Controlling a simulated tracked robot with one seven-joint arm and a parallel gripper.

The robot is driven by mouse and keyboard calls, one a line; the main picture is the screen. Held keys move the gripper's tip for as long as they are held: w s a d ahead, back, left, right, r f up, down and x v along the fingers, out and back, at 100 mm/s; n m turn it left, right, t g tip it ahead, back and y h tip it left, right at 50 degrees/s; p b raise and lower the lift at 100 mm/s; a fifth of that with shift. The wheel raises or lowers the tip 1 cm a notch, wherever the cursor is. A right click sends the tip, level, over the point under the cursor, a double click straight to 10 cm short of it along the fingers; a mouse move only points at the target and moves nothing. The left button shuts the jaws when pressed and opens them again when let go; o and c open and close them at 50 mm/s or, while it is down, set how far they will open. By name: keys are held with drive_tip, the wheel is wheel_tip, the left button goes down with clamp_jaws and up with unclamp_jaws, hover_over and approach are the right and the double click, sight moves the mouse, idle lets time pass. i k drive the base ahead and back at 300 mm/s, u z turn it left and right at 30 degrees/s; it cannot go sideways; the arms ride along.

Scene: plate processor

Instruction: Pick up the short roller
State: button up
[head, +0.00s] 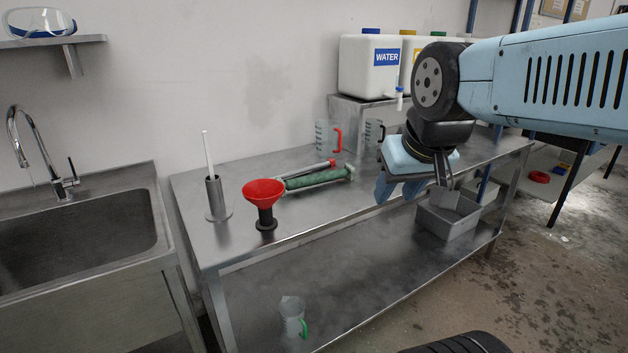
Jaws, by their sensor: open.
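A green cylindrical piece (316,179) lies on the steel table (225,250), left of my gripper. A thin pale tube with red ends (306,169) lies just behind it, close alongside. I cannot tell for sure which of these is the short roller. My gripper (400,191) hangs over the table's front edge, to the right of the green piece and apart from it. Its blue fingers point down and are open, with nothing visible between them.
A red funnel (263,190) on a black base and a metal stand with a white rod (214,195) are at the left. Clear jugs (327,136) and a WATER container (369,67) stand behind. A grey bin (447,220) and a green-handled jug (293,317) sit on the lower shelf.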

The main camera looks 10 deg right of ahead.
sight(348, 171)
drive_tip(key=z, duration=0.05)
drive_tip(key=i, duration=0.9)
drive_tip(key=u, duration=0.1)
